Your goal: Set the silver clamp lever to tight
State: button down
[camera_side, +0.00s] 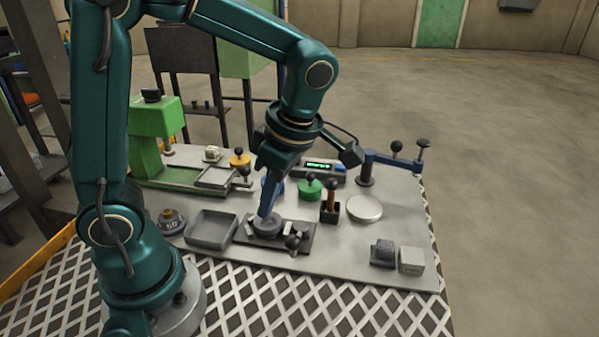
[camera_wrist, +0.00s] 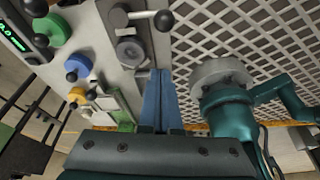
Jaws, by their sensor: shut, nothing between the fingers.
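The silver clamp lever (camera_side: 294,241) sits at the front right of a dark plate (camera_side: 270,241) on the bench. In the wrist view the lever (camera_wrist: 140,15) is at the top, a short bar with a grey ball and a darker ball at its ends. A round grey piece (camera_wrist: 130,50) sits beside it on the same plate. My gripper (camera_side: 266,213) points down just over that round piece, left of and behind the lever in the side view. Its blue fingers (camera_wrist: 159,75) are together and empty, apart from the lever. Any tight marking is too small to see.
A grey tray (camera_side: 212,230) lies left of the plate. A green knob (camera_side: 310,188) and a dark holder with a wooden-handled tool (camera_side: 331,205) stand behind it. A pale round disc (camera_side: 364,209) and two blocks (camera_side: 411,260) are to the right. Bare bench lies between.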

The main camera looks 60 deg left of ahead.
jog(key=x, duration=0.6)
jog(key=shift+f, duration=0.35)
jog(key=shift+w+d+r, duration=0.25)
jog(key=shift+w+d, duration=0.3)
jog(key=shift+d, duration=0.25)
jog(key=shift+w+d+r, duration=0.2)
jog(key=shift+w+d, duration=0.3)
jog(key=shift+d, duration=0.25)
